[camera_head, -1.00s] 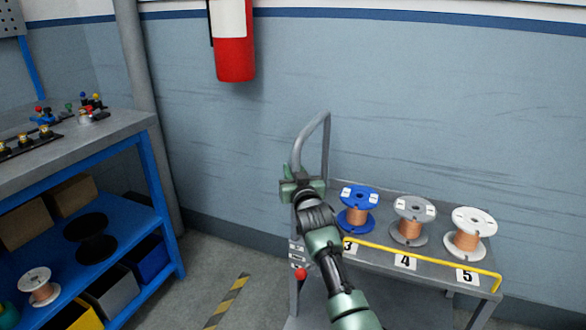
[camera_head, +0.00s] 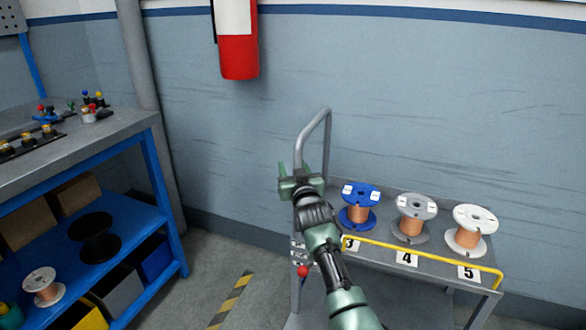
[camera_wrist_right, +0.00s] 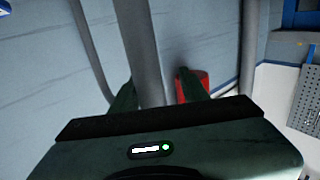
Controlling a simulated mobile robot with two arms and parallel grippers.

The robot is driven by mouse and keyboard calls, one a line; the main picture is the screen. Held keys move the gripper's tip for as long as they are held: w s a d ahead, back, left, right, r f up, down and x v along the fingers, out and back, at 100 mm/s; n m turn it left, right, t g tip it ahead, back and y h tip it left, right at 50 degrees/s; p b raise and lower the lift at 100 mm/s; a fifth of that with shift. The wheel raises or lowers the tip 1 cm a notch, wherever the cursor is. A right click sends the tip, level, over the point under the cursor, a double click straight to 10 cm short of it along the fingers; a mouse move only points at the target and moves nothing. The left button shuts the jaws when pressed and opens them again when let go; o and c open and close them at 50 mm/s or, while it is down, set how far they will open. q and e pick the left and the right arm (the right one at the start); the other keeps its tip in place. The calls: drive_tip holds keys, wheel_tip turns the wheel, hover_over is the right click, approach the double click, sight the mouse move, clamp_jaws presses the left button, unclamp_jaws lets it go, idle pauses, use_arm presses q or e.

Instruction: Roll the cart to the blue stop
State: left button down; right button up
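The grey cart (camera_head: 430,258) stands against the wall at the right in the head view. Its looped grey handle (camera_head: 327,128) rises at its left end. My right gripper (camera_head: 298,172) is at the handle, fingers apart. In the right wrist view a grey handle bar (camera_wrist_right: 145,55) runs between the two fingertips (camera_wrist_right: 155,88); a gap shows to the right finger, and I cannot tell whether the left one touches. I cannot make out a blue stop on the floor. My left gripper is not in view.
The cart carries blue (camera_head: 360,207), grey (camera_head: 412,218) and white (camera_head: 469,231) spools behind a yellow rail (camera_head: 420,252). A blue-framed workbench (camera_head: 158,185) stands at left. Between them is open floor with a yellow-black stripe (camera_head: 232,300). A red extinguisher (camera_head: 239,55) hangs above.

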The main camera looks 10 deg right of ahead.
drive_tip(key=shift+d, duration=0.1)
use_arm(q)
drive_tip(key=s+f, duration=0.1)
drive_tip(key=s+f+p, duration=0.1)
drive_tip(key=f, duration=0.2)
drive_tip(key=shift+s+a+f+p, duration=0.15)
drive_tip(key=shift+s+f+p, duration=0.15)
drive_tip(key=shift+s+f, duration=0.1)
use_arm(e)
drive_tip(key=s, duration=0.8)
